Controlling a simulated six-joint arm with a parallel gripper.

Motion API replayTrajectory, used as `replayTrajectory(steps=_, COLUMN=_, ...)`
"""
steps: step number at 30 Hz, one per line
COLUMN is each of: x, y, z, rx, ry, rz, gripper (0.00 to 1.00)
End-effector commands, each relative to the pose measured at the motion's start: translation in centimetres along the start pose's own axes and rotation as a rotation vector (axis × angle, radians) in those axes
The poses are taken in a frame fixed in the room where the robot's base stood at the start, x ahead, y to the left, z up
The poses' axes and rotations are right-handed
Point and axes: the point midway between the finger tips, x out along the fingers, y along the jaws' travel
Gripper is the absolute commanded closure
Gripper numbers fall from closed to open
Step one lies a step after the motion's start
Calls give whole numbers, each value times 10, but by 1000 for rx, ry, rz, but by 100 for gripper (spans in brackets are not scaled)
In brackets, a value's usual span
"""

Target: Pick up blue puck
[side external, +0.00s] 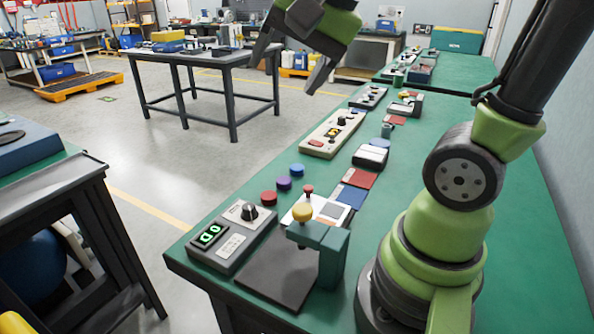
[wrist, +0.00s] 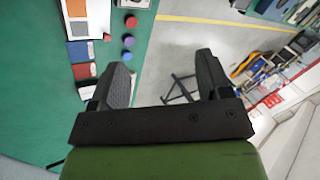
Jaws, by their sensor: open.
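The blue puck (side external: 297,170) lies on the green bench near its left edge, at the far end of a short row with a purple puck (side external: 283,183) and a red puck (side external: 268,198). In the wrist view the blue puck (wrist: 127,57) shows just beyond the tip of the left finger, outside the gap between the fingers. My gripper (side external: 290,70) is open and empty, high above the bench in the side view. In the wrist view the gap of my gripper (wrist: 162,78) shows mostly floor past the bench edge.
A control box with a green display (side external: 230,238) and a teal press with a yellow knob (side external: 320,244) stand near the pucks. Blue (side external: 352,196) and red (side external: 360,178) square pads lie to their right. A beige switch panel (side external: 334,134) lies farther back.

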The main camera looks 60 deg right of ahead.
Motion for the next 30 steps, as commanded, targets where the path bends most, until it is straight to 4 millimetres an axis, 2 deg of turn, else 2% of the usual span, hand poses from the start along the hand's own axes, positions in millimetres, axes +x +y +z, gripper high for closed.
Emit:
replayTrajectory(steps=1, x=12, y=-6, z=-20, rx=144, ry=5, rz=39, gripper=29)
replayTrajectory(steps=4, x=37, y=-11, z=-58, rx=442, ry=27, rz=97, gripper=29)
replayTrajectory(steps=8, x=76, y=-5, z=-108, rx=835, ry=72, rz=169, gripper=29)
replayTrajectory(steps=11, x=109, y=11, z=-144, rx=1138, ry=118, rz=217, gripper=29)
replayTrajectory(steps=15, x=158, y=50, z=-189, rx=1552, ry=201, rz=275, gripper=29)
replayTrajectory(steps=18, x=189, y=81, z=-210, rx=1810, ry=264, rz=306, gripper=29)
replayTrajectory(steps=22, x=218, y=116, z=-225, rx=2055, ry=331, rz=329, gripper=29)
replayTrajectory(steps=25, x=230, y=131, z=-230, rx=2159, ry=364, rz=335, gripper=29)
replayTrajectory(steps=30, x=250, y=144, z=-230, rx=2210, ry=379, rz=341, gripper=29)
